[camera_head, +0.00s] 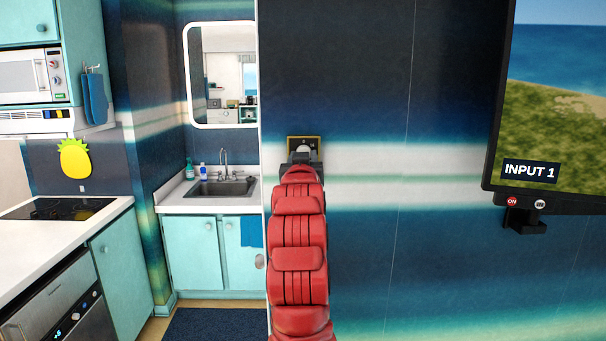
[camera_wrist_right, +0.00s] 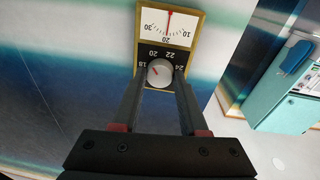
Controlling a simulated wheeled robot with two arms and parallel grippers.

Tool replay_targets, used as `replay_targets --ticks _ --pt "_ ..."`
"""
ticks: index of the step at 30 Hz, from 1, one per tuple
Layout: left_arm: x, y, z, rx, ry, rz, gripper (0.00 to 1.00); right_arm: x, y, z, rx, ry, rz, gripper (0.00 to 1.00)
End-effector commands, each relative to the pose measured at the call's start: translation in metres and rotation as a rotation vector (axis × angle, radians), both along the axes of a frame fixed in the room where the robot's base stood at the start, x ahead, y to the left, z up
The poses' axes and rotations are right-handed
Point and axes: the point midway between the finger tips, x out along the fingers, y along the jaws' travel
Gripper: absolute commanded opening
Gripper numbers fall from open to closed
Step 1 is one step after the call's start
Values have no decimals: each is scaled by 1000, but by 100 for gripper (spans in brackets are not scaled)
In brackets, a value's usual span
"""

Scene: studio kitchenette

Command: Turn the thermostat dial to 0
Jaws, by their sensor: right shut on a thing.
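The thermostat (camera_head: 290,141) is a small gold-framed plate on the wall. Beside that scale is a round pale dial (camera_wrist_right: 158,72) on a black field marked 18, 20, 22 and 24. A small red mark on the dial points up-left in the picture; its exact setting is too small to tell. My right gripper (camera_wrist_right: 159,76) is shut on the dial, one finger on each side. In the head view my right gripper (camera_head: 302,160) partly covers the thermostat. My left gripper is not in view.
A wall-mounted screen (camera_head: 555,100) is to the right. A sink (camera_head: 222,187) under a mirror (camera_head: 222,75) stands back left, and a counter with a cooktop (camera_head: 58,208) is at the left. The wall around the thermostat is clear.

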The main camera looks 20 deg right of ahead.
Motion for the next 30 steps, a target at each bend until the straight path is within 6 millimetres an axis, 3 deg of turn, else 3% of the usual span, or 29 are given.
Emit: replay_targets --ticks 1,12,30 --pt "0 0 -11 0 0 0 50 0 -1 -6 -40 14 -1 0" --pt "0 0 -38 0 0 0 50 0 -2 -6 -377 112 0 0" --pt "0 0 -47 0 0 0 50 -1 -3 0 -925 267 0 0"
